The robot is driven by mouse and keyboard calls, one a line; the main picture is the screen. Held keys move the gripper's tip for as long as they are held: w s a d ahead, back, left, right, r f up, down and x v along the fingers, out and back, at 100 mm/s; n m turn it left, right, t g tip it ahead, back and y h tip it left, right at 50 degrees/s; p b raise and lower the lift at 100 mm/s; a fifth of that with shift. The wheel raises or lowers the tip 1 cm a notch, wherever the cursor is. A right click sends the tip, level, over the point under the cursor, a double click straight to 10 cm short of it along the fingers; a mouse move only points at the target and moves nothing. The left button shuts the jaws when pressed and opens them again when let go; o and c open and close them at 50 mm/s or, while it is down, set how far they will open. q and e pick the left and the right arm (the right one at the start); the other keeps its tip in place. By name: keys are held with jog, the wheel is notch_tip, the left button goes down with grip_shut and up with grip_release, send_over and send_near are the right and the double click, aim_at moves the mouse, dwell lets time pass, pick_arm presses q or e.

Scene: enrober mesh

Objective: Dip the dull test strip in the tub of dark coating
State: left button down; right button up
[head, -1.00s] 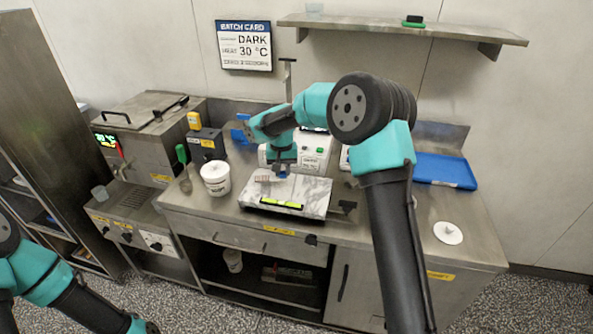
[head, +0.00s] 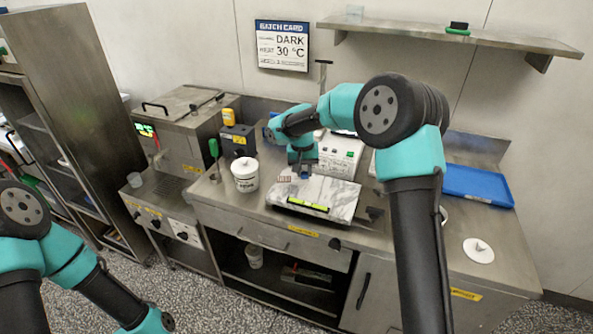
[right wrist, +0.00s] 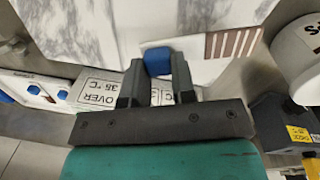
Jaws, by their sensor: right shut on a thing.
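My right gripper (head: 303,176) is low over the marble slab (head: 345,196). In the right wrist view its fingers (right wrist: 157,72) are shut on a small blue piece (right wrist: 158,58). A pale strip with several brown bars (right wrist: 232,44) lies right beside this piece and seems joined to it; I take it for the test strip. Its barred end (head: 285,178) also shows in the head view. A white tub (head: 246,180) with a knobbed lid stands left of the slab, its contents hidden. My left arm is at the lower left, its gripper out of the frame.
A batch card (head: 282,46) on the wall reads DARK, 30 °C. A white lid (head: 478,250) lies at the right of the counter. A blue tray (head: 478,186) is at the back right. A green-handled tool (head: 213,150) stands left of the tub.

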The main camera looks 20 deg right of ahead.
jog(key=s+d+r+m+g, duration=0.1)
jog(key=s+d+m, duration=0.1)
jog(key=d+m, duration=0.1)
jog(key=s+d+r+m+g, duration=0.1)
jog(key=s+d+m, duration=0.1)
jog(key=d+m, duration=0.1)
jog(key=s+d+m+g, duration=0.1)
jog(key=s+d+m, duration=0.1)
jog(key=d+m, duration=0.1)
jog(key=shift+s+d+r+m, duration=0.3)
jog(key=shift+s+r+m, duration=0.1)
jog(key=shift+m, duration=0.3)
jog(key=s+d+r+m+t+y, duration=0.5)
jog(key=s+m, duration=0.5)
jog(key=m, duration=0.5)
jog(key=s+d+r+m+t+y, duration=0.6)
jog(key=s+d+r+m, duration=0.3)
jog(key=m, duration=0.6)
jog(key=shift+s+r+t, duration=0.3)
jog(key=shift+s+r, duration=0.3)
jog(key=shift+r, duration=0.8)
jog(key=shift+d+f, duration=0.1)
jog(key=s+d+f, duration=0.2)
jog(key=f, duration=0.5)
jog(key=s+d+f, duration=0.1)
jog(key=d+f, duration=0.2)
jog(key=f, duration=0.3)
jog(key=shift+s+f, duration=0.4)
jog(key=shift+a, duration=0.1)
